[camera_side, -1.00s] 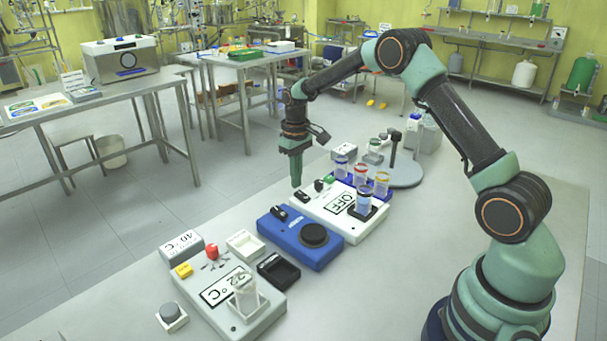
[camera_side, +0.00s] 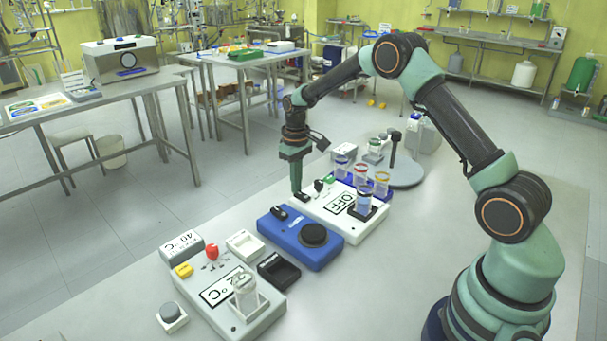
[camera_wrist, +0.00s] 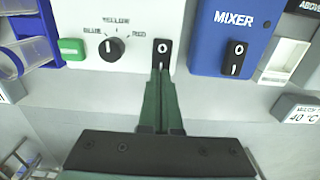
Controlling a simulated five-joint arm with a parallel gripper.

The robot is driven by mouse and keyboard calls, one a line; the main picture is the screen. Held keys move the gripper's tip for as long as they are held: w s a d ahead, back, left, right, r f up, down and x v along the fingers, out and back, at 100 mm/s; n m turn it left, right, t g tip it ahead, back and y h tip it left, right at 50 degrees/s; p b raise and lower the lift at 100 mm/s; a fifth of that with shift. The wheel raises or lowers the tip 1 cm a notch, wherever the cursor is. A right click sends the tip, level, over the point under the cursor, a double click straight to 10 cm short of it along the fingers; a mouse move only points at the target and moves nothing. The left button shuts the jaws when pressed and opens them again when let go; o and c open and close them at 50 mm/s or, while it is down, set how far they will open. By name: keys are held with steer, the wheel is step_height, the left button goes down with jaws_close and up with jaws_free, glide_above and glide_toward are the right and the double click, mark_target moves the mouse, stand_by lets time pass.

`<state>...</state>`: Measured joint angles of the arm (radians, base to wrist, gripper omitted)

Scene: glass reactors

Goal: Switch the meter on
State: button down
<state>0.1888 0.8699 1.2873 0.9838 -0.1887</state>
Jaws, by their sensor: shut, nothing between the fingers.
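The meter is a white box (camera_side: 335,228) whose display (camera_side: 339,203) reads OFF. In the side view the switch (camera_side: 302,196) sits at the left end of the meter. My gripper (camera_wrist: 160,76) is shut and empty, with its tips at the near end of the switch. In the side view my gripper (camera_side: 296,190) points down beside the switch; I cannot tell whether it touches.
The blue mixer (camera_side: 298,248) with its own rocker switch (camera_wrist: 234,58) stands beside the meter. A selector knob (camera_wrist: 110,48) and green button (camera_wrist: 72,49) are on the meter. Vials in a blue rack (camera_side: 343,169) stand behind.

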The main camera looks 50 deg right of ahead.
steer(key=shift+r, duration=3.45)
steer(key=s+a+r+t, duration=0.2)
steer(key=s+a+r, duration=0.3)
steer(key=s+r, duration=0.5)
steer(key=s+a+r+t, duration=0.1)
steer(key=s+a, duration=0.1)
steer(key=s, duration=0.4)
steer(key=s+a+r+t, duration=0.2)
steer(key=s, duration=0.4)
steer(key=shift+s+a+t, duration=0.15)
steer(key=shift+a+t, duration=0.15)
steer(key=shift+a, duration=0.05)
